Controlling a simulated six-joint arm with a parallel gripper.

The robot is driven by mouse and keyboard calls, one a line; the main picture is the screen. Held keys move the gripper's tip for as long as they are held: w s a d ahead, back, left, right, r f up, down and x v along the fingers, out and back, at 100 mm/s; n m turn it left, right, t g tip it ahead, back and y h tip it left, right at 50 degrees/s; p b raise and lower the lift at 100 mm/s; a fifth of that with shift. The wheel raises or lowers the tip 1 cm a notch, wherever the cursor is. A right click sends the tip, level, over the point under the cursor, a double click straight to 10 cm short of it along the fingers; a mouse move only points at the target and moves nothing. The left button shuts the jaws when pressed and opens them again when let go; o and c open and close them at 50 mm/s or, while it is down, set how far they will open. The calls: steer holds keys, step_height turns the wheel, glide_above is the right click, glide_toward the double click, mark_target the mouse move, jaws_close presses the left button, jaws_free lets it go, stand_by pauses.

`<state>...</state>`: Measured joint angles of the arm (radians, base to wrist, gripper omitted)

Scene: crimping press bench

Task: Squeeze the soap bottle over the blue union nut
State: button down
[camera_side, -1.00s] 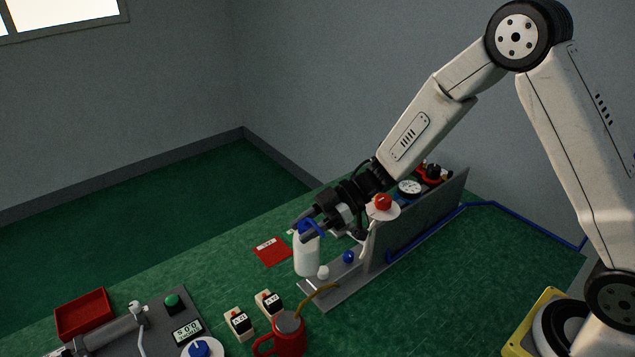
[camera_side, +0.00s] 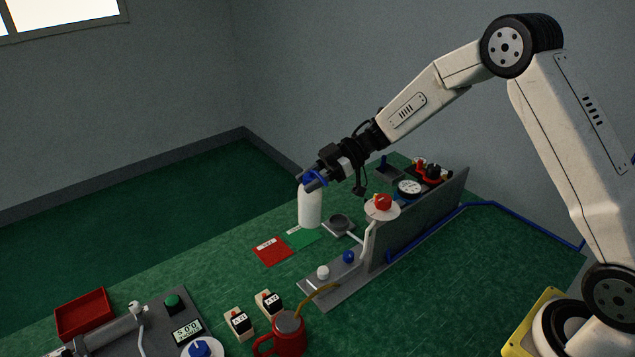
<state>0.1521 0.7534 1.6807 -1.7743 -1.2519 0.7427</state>
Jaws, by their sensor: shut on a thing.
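My gripper (camera_side: 313,180) is shut on the blue top of the white soap bottle (camera_side: 310,208). The bottle hangs upright in the air above the bench, left of and above the fixture. A small blue round piece, which looks like the blue union nut (camera_side: 348,257), sits on the grey base plate (camera_side: 335,290), beside a white round piece (camera_side: 323,272). The bottle is apart from the blue piece.
A grey upright panel (camera_side: 420,225) carries a red knob (camera_side: 382,202) and a gauge (camera_side: 409,188). A red mug-like can (camera_side: 289,335), two small labelled blocks and a red tray (camera_side: 84,314) are nearer.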

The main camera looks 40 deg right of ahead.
steer(key=w+d+f, duration=0.1)
steer(key=w+d, duration=0.3)
steer(key=d, duration=0.3)
step_height(320, 180, down, 8)
steer(key=shift+f, duration=0.1)
steer(key=shift+w+f+n+t, duration=0.1)
steer(key=shift+f+n+t, duration=0.5)
steer(key=shift+f, duration=0.45)
steer(key=shift+w+f+n+t, duration=0.1)
steer(key=shift+f+n+t, duration=0.3)
steer(key=shift+f+n, duration=0.45)
steer(key=shift+f, duration=0.15)
